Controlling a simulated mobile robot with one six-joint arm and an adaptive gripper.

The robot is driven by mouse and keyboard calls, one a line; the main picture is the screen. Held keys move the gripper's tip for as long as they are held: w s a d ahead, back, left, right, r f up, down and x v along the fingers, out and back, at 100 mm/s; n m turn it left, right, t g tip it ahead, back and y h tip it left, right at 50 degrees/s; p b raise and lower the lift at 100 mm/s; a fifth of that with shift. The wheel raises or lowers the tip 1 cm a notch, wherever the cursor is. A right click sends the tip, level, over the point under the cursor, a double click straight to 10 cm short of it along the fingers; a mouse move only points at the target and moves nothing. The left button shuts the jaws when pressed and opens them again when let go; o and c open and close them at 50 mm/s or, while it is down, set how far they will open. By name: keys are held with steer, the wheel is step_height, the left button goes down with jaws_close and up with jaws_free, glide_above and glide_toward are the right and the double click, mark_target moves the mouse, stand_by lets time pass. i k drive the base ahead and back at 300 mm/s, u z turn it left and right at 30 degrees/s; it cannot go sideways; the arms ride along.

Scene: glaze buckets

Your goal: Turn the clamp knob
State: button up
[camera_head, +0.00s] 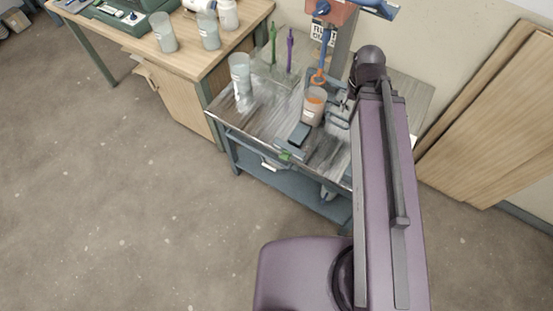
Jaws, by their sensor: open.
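My gripper (345,104) shows only in small part, just left of my purple arm and over the right side of the metal-topped bench. Its dark fingers are apart, with nothing seen between them. A grey clamp-like part (337,120) lies close to the gripper, beside the orange-filled cup (313,106). I cannot make out a clamp knob for certain; my arm hides part of that area. Whether the gripper touches the grey part cannot be told. The blue-shafted mixer (326,50) stands at the back, its lower end above the cup.
A wooden table (185,62) with several containers stands left. Boards (490,120) lean right.

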mark_target(285, 154)
steer(key=u, duration=0.85)
steer(key=k, duration=1.5)
steer(key=z, duration=0.4)
steer(key=i, duration=0.95)
steer(key=z, duration=0.05)
